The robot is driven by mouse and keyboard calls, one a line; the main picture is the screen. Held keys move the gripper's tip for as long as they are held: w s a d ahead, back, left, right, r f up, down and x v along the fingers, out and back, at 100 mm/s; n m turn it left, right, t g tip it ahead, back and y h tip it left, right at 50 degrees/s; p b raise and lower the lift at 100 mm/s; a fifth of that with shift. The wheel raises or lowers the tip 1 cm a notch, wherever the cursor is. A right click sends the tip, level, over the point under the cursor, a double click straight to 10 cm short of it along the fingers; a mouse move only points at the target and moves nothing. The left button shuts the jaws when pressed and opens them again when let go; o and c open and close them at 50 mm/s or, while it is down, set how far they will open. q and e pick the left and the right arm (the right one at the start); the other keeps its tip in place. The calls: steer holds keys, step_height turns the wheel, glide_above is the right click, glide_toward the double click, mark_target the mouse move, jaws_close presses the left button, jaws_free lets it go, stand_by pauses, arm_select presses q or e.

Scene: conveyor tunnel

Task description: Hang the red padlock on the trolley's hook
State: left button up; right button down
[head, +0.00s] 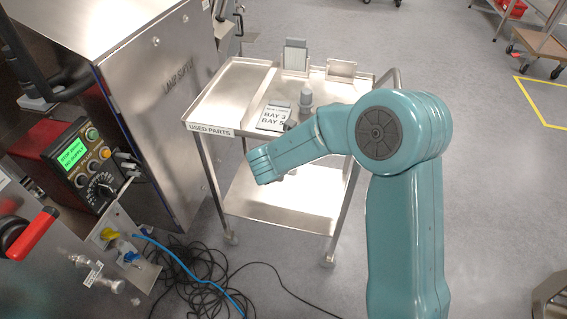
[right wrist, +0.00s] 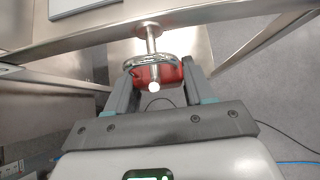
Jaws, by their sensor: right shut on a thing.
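The steel trolley (head: 232,88), labelled USED PARTS, stands ahead in the head view. In the right wrist view its hook (right wrist: 151,42) is a metal peg sticking out from the trolley's edge, with a pale round tip. The red padlock (right wrist: 172,75) is between the fingers of my right gripper (right wrist: 158,74), which is shut on it. The padlock's metal shackle lies at the peg, and the peg appears to pass through it, with its tip on the near side. In the head view my right arm hides the gripper, padlock and hook. My left gripper is not in view.
A steel cabinet (head: 160,90) and control box (head: 85,165) stand left. Cables (head: 200,285) lie on the floor. The floor at right is mostly clear.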

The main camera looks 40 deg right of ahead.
steer(key=shift+w+d, duration=0.2)
steer(key=shift+f+b, duration=0.85)
steer(key=shift+b, duration=0.05)
stand_by(0.3)
steer(key=shift+c, duration=1.7)
jaws_free()
steer(key=p+v, duration=0.2)
steer(key=v, duration=1.4)
steer(key=shift+s+a+r, duration=0.1)
steer(key=shift+s, duration=0.05)
